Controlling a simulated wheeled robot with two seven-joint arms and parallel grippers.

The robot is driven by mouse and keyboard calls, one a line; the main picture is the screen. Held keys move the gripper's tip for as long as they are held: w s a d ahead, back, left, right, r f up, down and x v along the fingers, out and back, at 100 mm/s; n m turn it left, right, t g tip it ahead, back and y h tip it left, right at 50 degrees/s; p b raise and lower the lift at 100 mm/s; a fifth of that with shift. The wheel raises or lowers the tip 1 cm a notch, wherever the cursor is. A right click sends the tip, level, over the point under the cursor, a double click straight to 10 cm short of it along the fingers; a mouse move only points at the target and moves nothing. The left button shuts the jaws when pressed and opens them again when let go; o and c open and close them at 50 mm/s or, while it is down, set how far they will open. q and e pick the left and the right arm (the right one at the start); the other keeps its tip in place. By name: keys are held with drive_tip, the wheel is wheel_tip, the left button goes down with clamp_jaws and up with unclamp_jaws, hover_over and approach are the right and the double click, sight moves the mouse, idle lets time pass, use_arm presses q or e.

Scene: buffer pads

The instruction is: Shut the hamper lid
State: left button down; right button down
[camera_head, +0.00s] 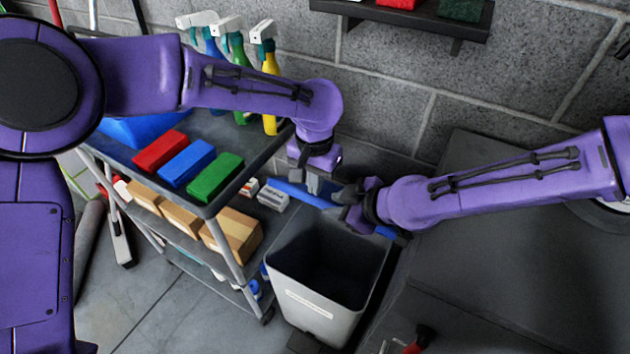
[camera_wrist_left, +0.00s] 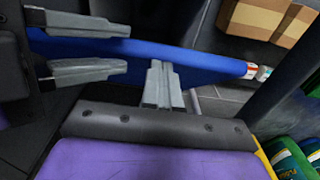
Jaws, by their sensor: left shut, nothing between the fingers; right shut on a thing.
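The hamper (camera_head: 312,290) is a pale grey bin with a white label, standing on the floor beside the cart. Its dark inside is visible, so its mouth is uncovered. The blue lid (camera_head: 300,194) stands raised at the hamper's back edge and shows as a thin strip; in the left wrist view the lid (camera_wrist_left: 200,62) crosses the picture. My right gripper (camera_head: 345,195) is shut on the lid, with a finger on each side of it in the wrist view. My left gripper (camera_head: 312,184) is shut and empty, its tips (camera_wrist_left: 158,68) close against the lid; contact is unclear.
A grey cart (camera_head: 205,207) stands left of the hamper, with red, blue and green (camera_head: 216,178) blocks on top, spray bottles (camera_head: 270,90) behind and cardboard boxes (camera_head: 233,236) below. A dark grey surface (camera_head: 480,290) lies to the right. A block wall is behind.

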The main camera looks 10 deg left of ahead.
drive_tip(key=shift+f, duration=0.1)
use_arm(q)
drive_tip(key=shift+s+a+f, duration=0.35)
drive_tip(key=shift+s+f, duration=0.4)
drive_tip(key=shift+s, duration=0.05)
drive_tip(key=shift+s+a+f, duration=0.1)
use_arm(e)
drive_tip(key=shift+w, duration=0.15)
drive_tip(key=c, duration=0.9)
unclamp_jaws()
drive_tip(key=shift+d, duration=0.1)
drive_tip(key=shift+c, duration=0.2)
